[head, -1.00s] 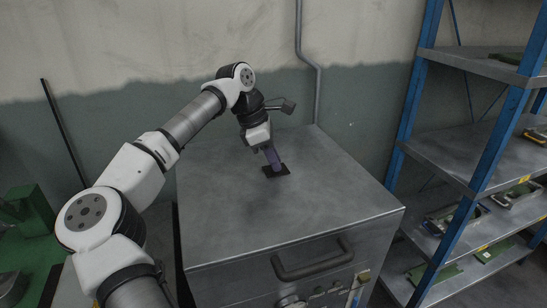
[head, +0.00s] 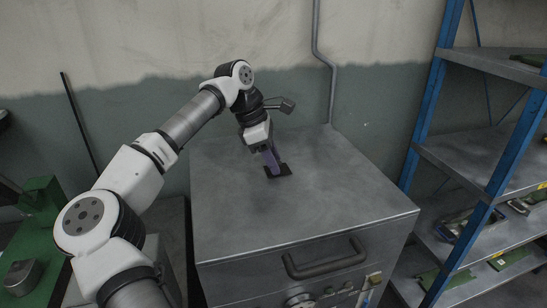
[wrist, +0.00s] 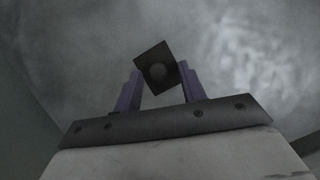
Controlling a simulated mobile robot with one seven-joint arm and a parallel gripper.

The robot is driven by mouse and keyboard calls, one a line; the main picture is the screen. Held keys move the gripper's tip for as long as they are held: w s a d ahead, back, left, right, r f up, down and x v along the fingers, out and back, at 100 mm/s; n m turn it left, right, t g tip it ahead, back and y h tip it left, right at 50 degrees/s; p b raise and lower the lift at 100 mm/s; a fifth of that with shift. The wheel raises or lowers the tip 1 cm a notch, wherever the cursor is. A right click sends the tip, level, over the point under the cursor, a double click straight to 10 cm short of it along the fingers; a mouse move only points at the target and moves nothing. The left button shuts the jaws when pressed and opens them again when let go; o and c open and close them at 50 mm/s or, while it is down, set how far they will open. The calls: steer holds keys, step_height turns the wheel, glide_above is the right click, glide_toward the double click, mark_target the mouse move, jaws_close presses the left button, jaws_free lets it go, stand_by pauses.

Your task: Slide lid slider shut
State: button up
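The lid slider (head: 285,170) is a small dark square piece on the flat top of the grey metal cabinet. My gripper (head: 270,159) points down onto it from above, its purple fingers reaching the slider. In the wrist view the dark square slider (wrist: 157,62), with a round knob-like mark, sits turned between the two fingers of my gripper (wrist: 159,78). The fingers stand on either side of it and appear to touch it. The slot or opening under the slider cannot be made out.
The cabinet (head: 300,215) has a front handle (head: 325,260) and several small fittings below it. A blue shelf rack (head: 425,110) stands to the right. A green machine (head: 45,230) is at the left. The cabinet top around the slider is bare.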

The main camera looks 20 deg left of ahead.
steer(key=shift+r, duration=0.1)
steer(key=b+v, duration=0.1)
steer(key=v, duration=1.2)
steer(key=shift+a+r, duration=0.15)
steer(key=shift+r, duration=0.1)
steer(key=shift+s, duration=0.1)
